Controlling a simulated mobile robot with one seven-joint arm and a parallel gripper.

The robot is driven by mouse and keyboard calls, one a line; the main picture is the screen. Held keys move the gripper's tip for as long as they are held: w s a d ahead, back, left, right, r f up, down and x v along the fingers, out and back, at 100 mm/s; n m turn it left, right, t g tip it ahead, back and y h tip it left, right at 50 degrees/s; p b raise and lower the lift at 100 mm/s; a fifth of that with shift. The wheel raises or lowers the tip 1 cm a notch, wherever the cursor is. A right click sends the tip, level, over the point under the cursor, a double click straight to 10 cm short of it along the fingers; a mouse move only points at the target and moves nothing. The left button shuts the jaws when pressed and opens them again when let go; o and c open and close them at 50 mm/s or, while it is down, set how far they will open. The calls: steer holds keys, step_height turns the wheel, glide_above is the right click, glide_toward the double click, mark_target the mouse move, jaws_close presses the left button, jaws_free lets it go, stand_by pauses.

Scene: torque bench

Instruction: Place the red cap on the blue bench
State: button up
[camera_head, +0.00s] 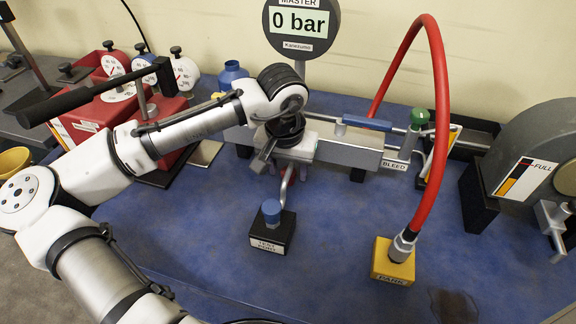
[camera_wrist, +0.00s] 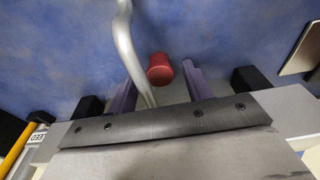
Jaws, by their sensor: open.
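The red cap (camera_wrist: 160,69) is a small cylinder that shows in the wrist view against the blue bench (camera_wrist: 60,60). My gripper (camera_wrist: 157,76) is open, with one purple finger on each side of the cap and a visible gap to each. I cannot tell whether the fingertips are level with the cap. In the head view my gripper (camera_head: 293,176) points down in front of the grey manifold, and the cap is not clear there. The blue bench (camera_head: 180,230) is bare at the front left.
A bent metal pipe runs close beside the cap to the black test port block (camera_head: 270,238) with a blue cap. A red hose (camera_head: 440,110) arches to a yellow park block (camera_head: 393,263). Red gauge boxes (camera_head: 110,110) stand at the left. A grey wheel housing (camera_head: 530,150) stands right.

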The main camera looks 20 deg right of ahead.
steer(key=shift+s+f, duration=0.1)
steer(key=shift+f, duration=0.05)
step_height(320, 180, up, 12)
steer(key=s+a+b, duration=0.1)
steer(key=shift+s+r, duration=0.15)
steer(key=shift+r, duration=0.1)
stand_by(0.5)
